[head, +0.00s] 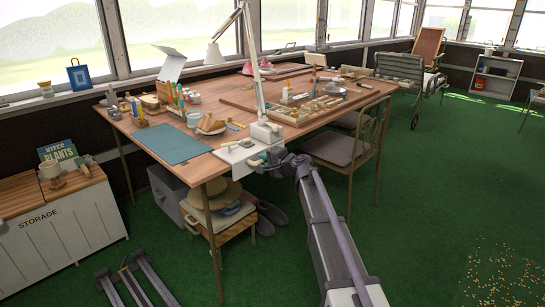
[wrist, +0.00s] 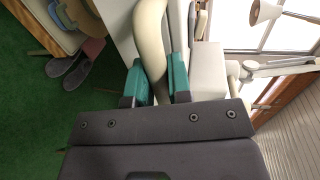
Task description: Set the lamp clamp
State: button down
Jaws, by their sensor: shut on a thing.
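The white desk lamp (head: 252,62) stands at the table's near corner, its arm rising from a white clamp body (head: 265,131). Its shade (head: 214,53) hangs at the upper left; the shade also shows in the wrist view (wrist: 265,12). My gripper (head: 270,157) is at the table edge just below the clamp body. In the wrist view, my gripper's teal fingers (wrist: 158,78) are shut on a cream curved lever (wrist: 151,45), beside a white block (wrist: 208,72). The lever's lower end is hidden behind my gripper. The head view does not show the grip clearly.
The wooden table (head: 215,142) holds a teal mat (head: 174,143), paint jars, a divided tray (head: 310,108) and other small items. A stool with a straw hat (head: 217,193) stands below the corner. A cushioned chair (head: 344,148) is close right of my arm. Green floor is open further right.

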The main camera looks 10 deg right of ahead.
jog(key=c, duration=1.1)
grip_release()
jog(key=shift+o, duration=0.2)
jog(key=p+v, duration=0.2)
jog(key=v, duration=0.8)
jog(key=shift+s+d, duration=0.25)
jog(key=shift+s, duration=0.05)
jog(key=shift+r, duration=0.15)
